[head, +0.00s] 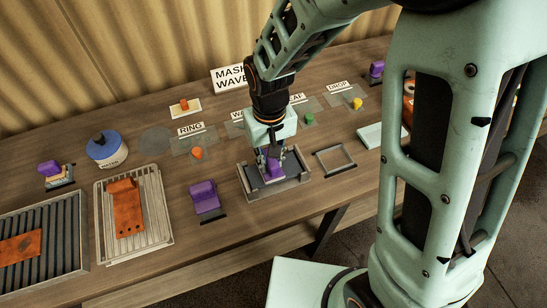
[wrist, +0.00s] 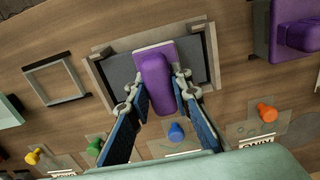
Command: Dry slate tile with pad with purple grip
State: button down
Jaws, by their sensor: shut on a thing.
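My gripper (head: 270,163) points down over the wooden-edged holder (head: 249,190) in the middle of the bench. It is shut on the purple grip of a pad (head: 272,172). In the wrist view the grip (wrist: 157,85) sits between my two fingers, with a pale pad edge (wrist: 150,48) showing beyond it. The dark grey slate tile (wrist: 119,69) lies in the holder, partly hidden under the pad. The pad is over the tile; whether it touches cannot be told for sure.
Another purple-gripped block (head: 204,195) stands left of the holder. An empty square frame (head: 334,160) is to its right. Left are a ribbed tray with an orange piece (head: 125,205) and a blue-lidded tub (head: 106,150). Small coloured knobs and stencils, such as an orange knob (head: 197,153), line the back.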

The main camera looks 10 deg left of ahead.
jog(key=shift+a, duration=0.1)
jog(key=shift+s+a, duration=0.15)
jog(key=shift+r, duration=0.1)
dwell(0.4)
notch_tip(320, 180, up, 7)
jog(key=p, duration=0.5)
dwell(0.7)
